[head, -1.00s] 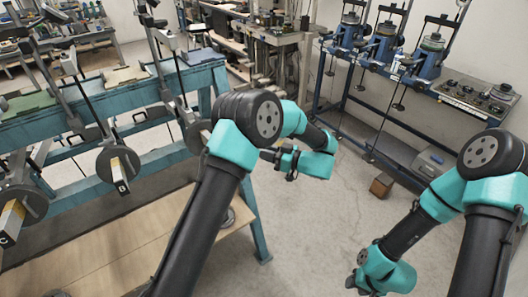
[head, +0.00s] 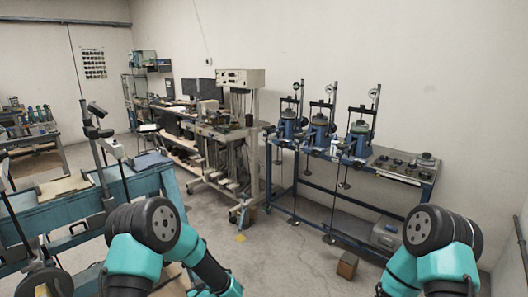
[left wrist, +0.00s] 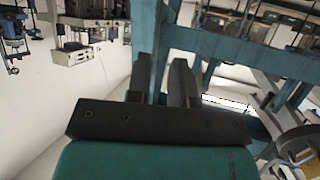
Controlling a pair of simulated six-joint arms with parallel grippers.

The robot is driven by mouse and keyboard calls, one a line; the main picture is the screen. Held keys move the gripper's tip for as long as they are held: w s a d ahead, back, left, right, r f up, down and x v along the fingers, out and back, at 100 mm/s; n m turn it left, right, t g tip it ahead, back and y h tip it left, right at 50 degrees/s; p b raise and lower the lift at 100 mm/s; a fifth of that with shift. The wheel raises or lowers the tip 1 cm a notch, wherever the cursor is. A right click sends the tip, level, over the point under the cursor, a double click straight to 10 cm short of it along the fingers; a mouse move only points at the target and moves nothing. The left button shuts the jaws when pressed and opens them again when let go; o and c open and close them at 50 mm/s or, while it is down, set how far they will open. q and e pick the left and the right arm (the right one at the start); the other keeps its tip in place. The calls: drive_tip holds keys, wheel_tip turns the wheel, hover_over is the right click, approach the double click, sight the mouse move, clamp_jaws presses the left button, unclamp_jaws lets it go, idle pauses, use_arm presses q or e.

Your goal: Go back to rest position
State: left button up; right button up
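My left gripper (left wrist: 165,72) shows in the left wrist view. Its two dark fingers stand a little apart with nothing between them, and a teal bench post shows behind them. In the head view my left arm (head: 155,235) comes up from the bottom edge beside the teal bench, and its gripper is not visible there. My right arm (head: 440,245) is at the lower right of the head view. Its gripper is below the picture edge.
A teal bench (head: 85,208) with lever frames stands close on the left. A blue-framed table (head: 395,166) with several test devices stands along the back right wall. A small brown block (head: 347,265) lies on the floor. The floor between the benches is mostly clear.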

use_arm(q)
drive_tip(key=s+f+m+g+h, duration=0.35)
drive_tip(key=s+f+h, duration=0.25)
drive_tip(key=s+f, duration=0.3)
drive_tip(key=s+f+g+h, duration=0.2)
drive_tip(key=s+g+h, duration=0.2)
drive_tip(key=s, duration=1.5)
drive_tip(key=d+m+g, duration=0.1)
drive_tip(key=g, duration=0.2)
drive_tip(key=shift+f+h, duration=0.3)
drive_tip(key=shift+h, duration=0.1)
drive_tip(key=shift+a, duration=0.1)
